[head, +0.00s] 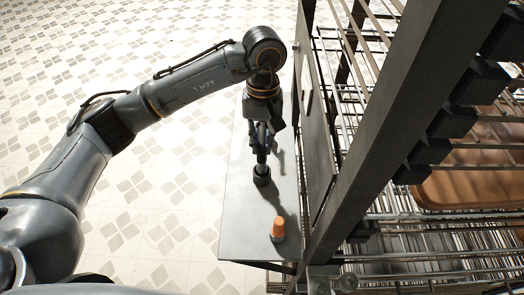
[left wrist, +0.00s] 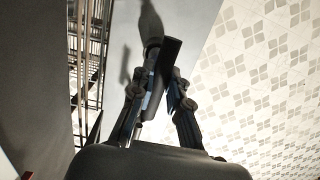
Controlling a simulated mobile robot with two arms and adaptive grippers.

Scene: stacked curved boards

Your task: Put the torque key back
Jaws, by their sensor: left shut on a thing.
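My left gripper (head: 262,138) reaches down over a narrow grey shelf and is shut on a dark, slim tool, which I take to be the torque key (head: 262,158). A short black round cup-like piece (head: 261,176) is directly below the gripper in the head view. Whether the key's lower end touches it or is inside it, I cannot tell. My right gripper is not in view.
The grey shelf (head: 240,222) is mostly bare. A small orange cap-shaped thing (head: 279,228) on a grey base stands near its front end. A dark rack frame (head: 385,130) with wire shelves rises close on the right. A brown board (head: 470,188) lies inside. Tiled floor is open on the left.

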